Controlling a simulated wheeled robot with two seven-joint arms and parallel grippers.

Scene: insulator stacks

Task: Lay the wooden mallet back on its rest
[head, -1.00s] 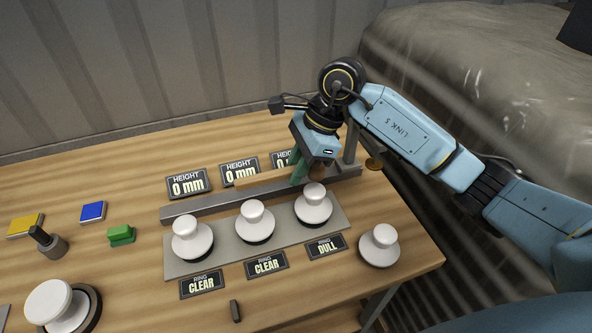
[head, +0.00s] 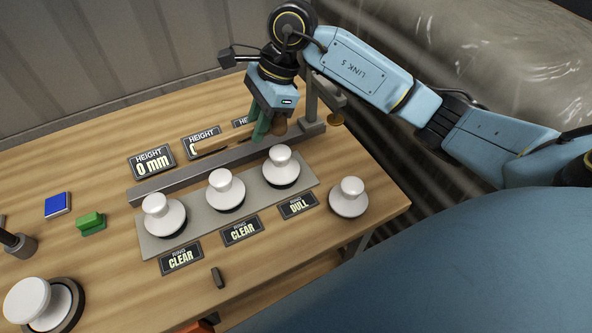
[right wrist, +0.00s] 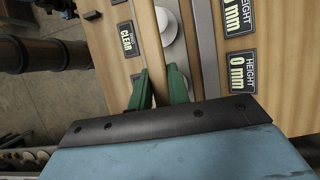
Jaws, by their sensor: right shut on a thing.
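My right gripper (head: 264,128) is shut on the wooden mallet with its green fingers. The mallet's pale handle (head: 222,145) points left along the back of the grey rail and partly covers the middle height sign. In the right wrist view a tan strip, seemingly the handle (right wrist: 150,48), runs up from between the fingers. I cannot make out the mallet's rest for certain. My left gripper is not in view.
Three white insulators stand on a grey plate (head: 150,247) before the rail (head: 165,187). Another white insulator (head: 348,197) stands right, near the bench edge. Blue (head: 57,205) and green (head: 90,222) blocks lie left.

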